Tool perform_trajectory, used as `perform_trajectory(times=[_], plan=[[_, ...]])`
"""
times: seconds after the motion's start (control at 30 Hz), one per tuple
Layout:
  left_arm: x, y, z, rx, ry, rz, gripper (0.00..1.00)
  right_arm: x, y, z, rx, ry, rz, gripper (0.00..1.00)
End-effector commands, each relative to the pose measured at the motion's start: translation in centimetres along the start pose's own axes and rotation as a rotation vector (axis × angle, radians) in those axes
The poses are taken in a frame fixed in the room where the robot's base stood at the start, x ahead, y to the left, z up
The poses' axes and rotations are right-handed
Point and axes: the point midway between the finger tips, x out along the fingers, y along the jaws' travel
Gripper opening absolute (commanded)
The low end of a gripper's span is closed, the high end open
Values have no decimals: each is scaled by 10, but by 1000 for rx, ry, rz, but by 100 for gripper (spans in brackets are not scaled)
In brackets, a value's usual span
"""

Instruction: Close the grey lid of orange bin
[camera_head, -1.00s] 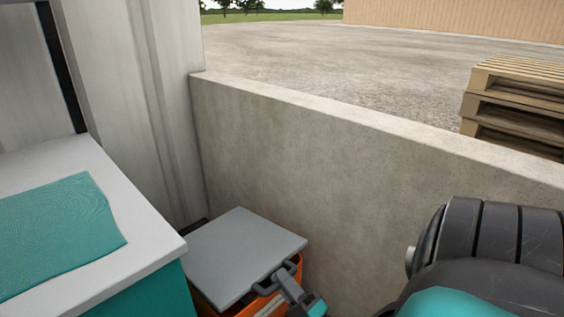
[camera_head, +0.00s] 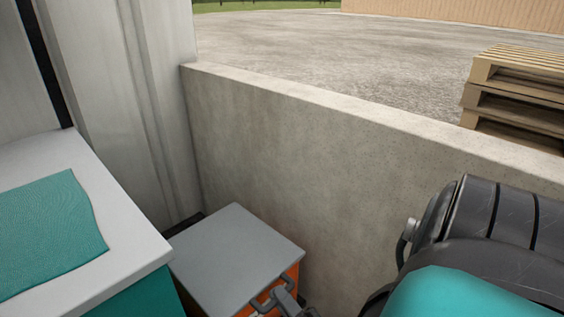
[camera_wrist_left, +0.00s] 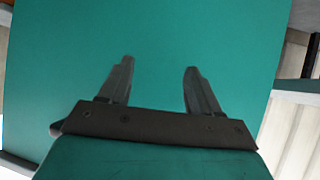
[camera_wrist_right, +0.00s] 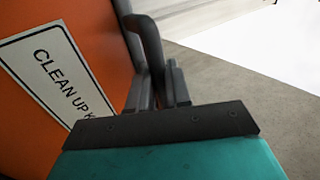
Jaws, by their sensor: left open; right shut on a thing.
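The orange bin (camera_head: 291,276) stands low in the corner against the concrete wall. Its flat grey lid (camera_head: 235,255) lies over the top, with little or no gap visible at the near right edge. A dark handle (camera_head: 263,299) sits at the lid's front edge. My right gripper (camera_head: 279,295) is shut on this handle. In the right wrist view the fingers (camera_wrist_right: 157,82) close on the handle (camera_wrist_right: 148,42) beside the orange bin wall (camera_wrist_right: 95,30) with its white label. My left gripper (camera_wrist_left: 159,67) is open and empty in front of a teal surface; it is outside the head view.
A white-topped counter (camera_head: 125,225) with a teal mat (camera_head: 50,235) stands left of the bin. A low concrete wall (camera_head: 330,190) runs behind the bin and to the right. Wooden pallets (camera_head: 515,95) are stacked beyond the wall. My right arm fills the lower right.

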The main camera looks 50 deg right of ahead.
Motion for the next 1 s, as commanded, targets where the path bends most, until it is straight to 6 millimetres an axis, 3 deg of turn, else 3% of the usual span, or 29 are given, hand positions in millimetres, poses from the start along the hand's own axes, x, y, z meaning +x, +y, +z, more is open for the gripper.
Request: perform_trajectory(times=[0.37,0.4,0.57,1.0], plan=[[0,0,0,0,1,0,63,6,4,-1,-3,5,3,0],[0,0,0,0,1,0,63,6,4,-1,-3,5,3,20],[0,0,0,0,1,-1,63,6,4,-1,-2,4,4,34],[0,0,0,-1,0,-1,63,10,-4,-5,-1,1,3,34]])
